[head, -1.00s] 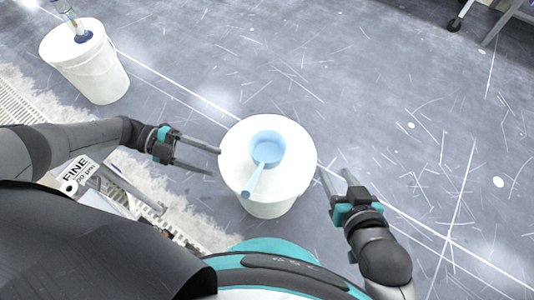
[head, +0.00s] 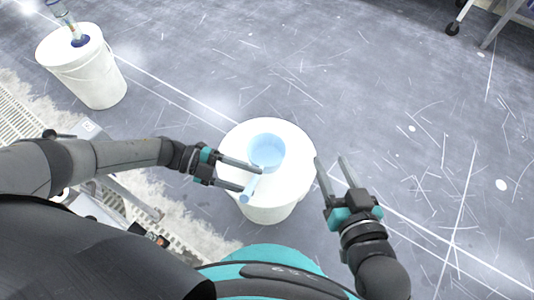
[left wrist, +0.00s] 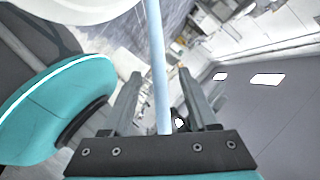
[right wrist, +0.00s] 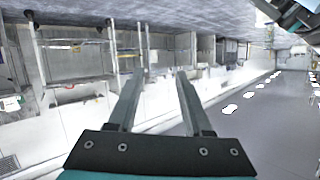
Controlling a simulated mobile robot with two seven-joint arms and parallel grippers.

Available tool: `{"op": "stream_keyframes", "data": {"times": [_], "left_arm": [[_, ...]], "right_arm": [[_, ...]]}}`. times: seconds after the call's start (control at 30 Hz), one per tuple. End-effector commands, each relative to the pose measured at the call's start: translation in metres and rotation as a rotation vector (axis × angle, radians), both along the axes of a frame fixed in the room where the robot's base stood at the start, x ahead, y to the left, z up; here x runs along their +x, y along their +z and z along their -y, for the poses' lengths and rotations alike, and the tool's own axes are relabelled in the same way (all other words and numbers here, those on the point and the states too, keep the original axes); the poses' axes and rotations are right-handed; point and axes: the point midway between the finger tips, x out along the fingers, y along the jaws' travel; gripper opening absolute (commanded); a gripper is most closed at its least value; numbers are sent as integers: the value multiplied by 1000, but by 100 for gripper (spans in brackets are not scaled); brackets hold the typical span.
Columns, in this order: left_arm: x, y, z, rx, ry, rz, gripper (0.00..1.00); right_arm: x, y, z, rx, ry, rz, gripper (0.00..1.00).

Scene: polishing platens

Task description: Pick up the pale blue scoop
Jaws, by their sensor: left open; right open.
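The pale blue scoop (head: 265,150) lies on the white lid of a bucket, its cup at the lid's middle and its handle (head: 249,190) pointing toward my body. My left gripper (head: 252,181) is open at the handle, with its fingertips close to it on either side. In the left wrist view the handle (left wrist: 158,65) runs between the two open fingers (left wrist: 158,82), a gap showing beside it. My right gripper (head: 329,159) is open and empty, just right of the bucket. The right wrist view shows nothing between its fingers (right wrist: 160,75).
The white bucket (head: 267,214) stands on the grey floor, close in front of my base. A slatted grate (head: 20,125) lies at the left.

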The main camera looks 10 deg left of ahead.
Motion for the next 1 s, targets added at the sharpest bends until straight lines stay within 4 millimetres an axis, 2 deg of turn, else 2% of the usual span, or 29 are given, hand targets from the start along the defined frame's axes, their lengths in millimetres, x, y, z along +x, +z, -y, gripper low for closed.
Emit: {"op": "stream_keyframes", "data": {"times": [0.43,0.8,0.83,1.0], "left_arm": [[0,-13,41,-3,-2,0,60],[0,-14,46,-2,-1,1,60],[1,-14,46,-2,-1,1,58],[0,-14,46,-1,-2,1,39]], "right_arm": [[-8,12,-13,116,-4,175,50],[-9,16,-15,134,-7,203,50],[-9,16,-15,134,-7,203,50],[-9,16,-15,133,-7,202,50]]}}
